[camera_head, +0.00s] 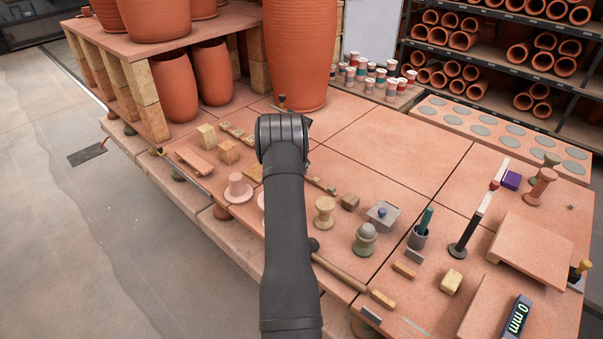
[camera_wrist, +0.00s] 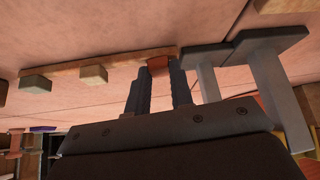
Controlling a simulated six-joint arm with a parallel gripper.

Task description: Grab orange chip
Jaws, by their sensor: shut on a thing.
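My gripper (camera_head: 283,132) is over the work table in the head view, with its fingers hidden by the wrist and arm. In the wrist view its two dark fingers (camera_wrist: 158,76) are shut on a small orange chip (camera_wrist: 157,65). The chip is at the right end of a narrow wooden strip (camera_wrist: 125,62). I cannot tell whether it still touches the strip. Two tan chips (camera_wrist: 93,74) (camera_wrist: 36,83) sit farther left along that strip.
A tall terracotta vase (camera_head: 296,55) stands just behind my gripper. A pink spool (camera_head: 238,188), a tan spool (camera_head: 325,211) and a green-grey pot (camera_head: 365,238) stand near the arm. Bare table (camera_head: 400,150) lies to the right. Two grey T-shaped pieces (camera_wrist: 265,75) rise beside the fingers.

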